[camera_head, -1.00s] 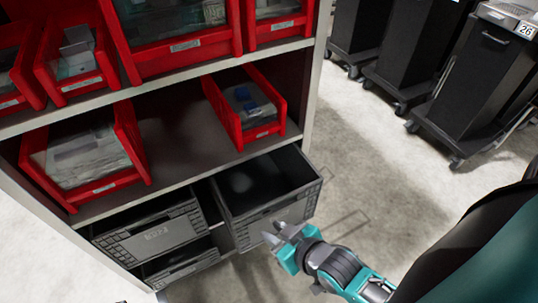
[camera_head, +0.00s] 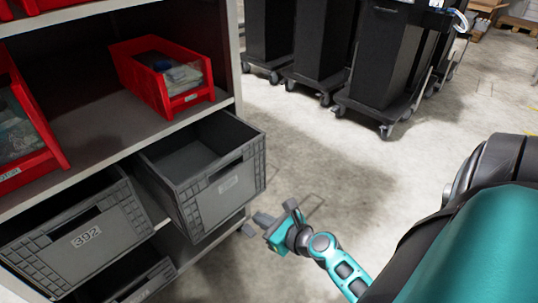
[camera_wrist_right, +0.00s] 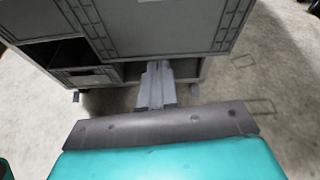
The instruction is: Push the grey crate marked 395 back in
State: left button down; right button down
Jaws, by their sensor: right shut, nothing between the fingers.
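A grey crate (camera_head: 205,205) sticks out of the lower shelf at its right end, open at the top and empty as far as I see. Its front label is too small to read. Its front also shows at the top of the right wrist view (camera_wrist_right: 170,28). My right gripper (camera_head: 261,221) is shut and empty, low in front of the crate, near its lower front corner. In the right wrist view the closed fingers (camera_wrist_right: 156,85) show just below the crate's lower edge; whether they touch it I cannot tell. My left gripper is out of view.
A grey crate marked 392 (camera_head: 84,236) stands left of the pulled-out one, with another crate (camera_head: 146,285) below. Red bins (camera_head: 164,78) sit on the shelf above. Black wheeled bins (camera_head: 385,60) stand at the back. The concrete floor (camera_head: 370,185) right of the shelf is clear.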

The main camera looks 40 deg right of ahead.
aim_at(231, 196)
jog(key=shift+m, duration=0.7)
jog(key=w, duration=0.9)
jog(key=shift+a+f, duration=0.15)
